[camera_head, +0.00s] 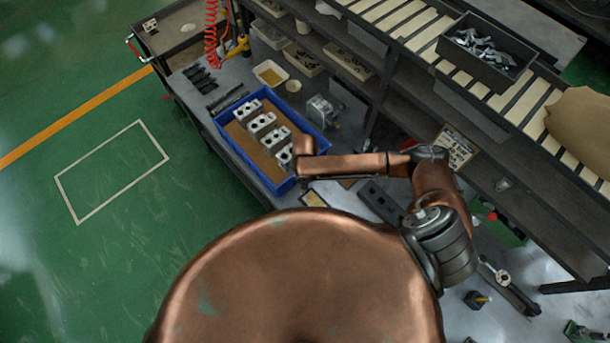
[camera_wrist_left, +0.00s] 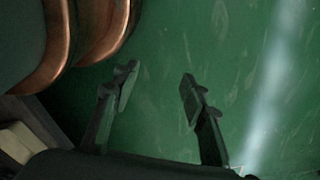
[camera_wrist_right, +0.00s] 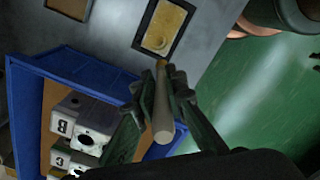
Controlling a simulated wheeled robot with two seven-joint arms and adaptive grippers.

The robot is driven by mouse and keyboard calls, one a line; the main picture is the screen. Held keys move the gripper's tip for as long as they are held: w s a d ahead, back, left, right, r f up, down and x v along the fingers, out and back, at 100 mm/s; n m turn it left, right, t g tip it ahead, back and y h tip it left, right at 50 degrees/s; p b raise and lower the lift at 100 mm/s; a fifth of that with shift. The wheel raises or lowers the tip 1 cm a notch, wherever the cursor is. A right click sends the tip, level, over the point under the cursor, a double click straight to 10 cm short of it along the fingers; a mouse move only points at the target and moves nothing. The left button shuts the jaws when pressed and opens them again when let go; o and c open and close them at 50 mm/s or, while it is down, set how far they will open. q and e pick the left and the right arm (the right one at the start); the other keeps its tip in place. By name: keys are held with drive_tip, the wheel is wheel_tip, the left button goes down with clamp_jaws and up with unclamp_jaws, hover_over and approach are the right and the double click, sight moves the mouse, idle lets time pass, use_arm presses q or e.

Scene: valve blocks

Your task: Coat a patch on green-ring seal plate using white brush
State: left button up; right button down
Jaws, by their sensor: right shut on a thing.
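In the right wrist view my right gripper (camera_wrist_right: 162,104) is shut on a pale, slim-handled brush (camera_wrist_right: 163,122). The brush's brownish tip points at a dark-framed yellowish plate (camera_wrist_right: 175,22), which carries a small pale rounded spot. I cannot tell whether the tip touches it. No green ring can be made out on this plate, so I cannot tell if it is the green-ring seal plate. A similar framed plate shows beside the tray in the head view (camera_head: 314,199). My left gripper (camera_wrist_left: 158,78) is open and empty above the green floor. Neither gripper shows clearly in the head view.
A blue tray (camera_head: 233,155) holds several light valve blocks (camera_head: 262,124), two lettered in the right wrist view (camera_wrist_right: 82,115). A dish (camera_head: 270,73), small cup (camera_head: 293,86) and metal fitting (camera_head: 321,110) stand behind. Shelving (camera_head: 400,97) rises at right. The floor at left is open.

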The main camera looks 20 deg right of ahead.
drive_tip(key=shift+w+r+p, duration=0.1)
drive_tip(key=shift+r+p, duration=0.5)
drive_tip(key=shift+r, duration=0.3)
use_arm(q)
drive_tip(key=r, duration=0.1)
drive_tip(key=w+r, duration=0.1)
drive_tip(key=shift+w+r+p, duration=0.25)
drive_tip(key=shift+r+p, duration=0.1)
drive_tip(key=shift+p, duration=0.05)
use_arm(e)
drive_tip(key=shift+r, duration=0.85)
use_arm(q)
drive_tip(key=shift+s+f, duration=0.1)
drive_tip(key=shift+s, duration=0.05)
